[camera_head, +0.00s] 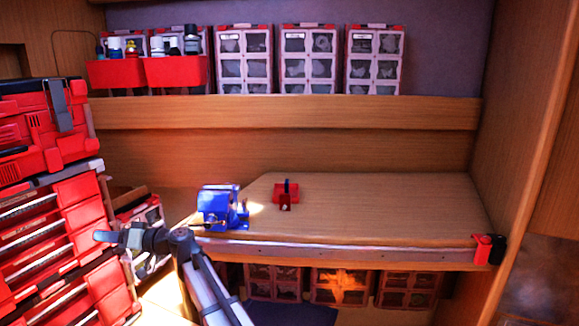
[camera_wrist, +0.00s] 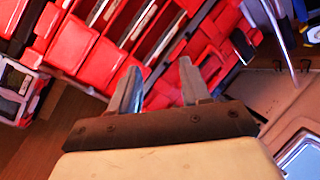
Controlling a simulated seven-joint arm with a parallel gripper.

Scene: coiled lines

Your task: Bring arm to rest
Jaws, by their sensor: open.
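My gripper (camera_wrist: 158,85) is open and empty in the wrist view, its two fingers apart and pointing towards the red drawers. In the head view my arm reaches up from the bottom and bends left, and my gripper (camera_head: 104,237) is at its left end, in front of the red tool chest and left of the workbench. Nothing is between the fingers.
A red tool chest (camera_head: 55,230) stands close at the left. The wooden workbench (camera_head: 380,210) bears a blue vise (camera_head: 219,207) and a small red object (camera_head: 285,194). A shelf (camera_head: 290,112) behind holds red bins and drawer cabinets. Most of the bench top is clear.

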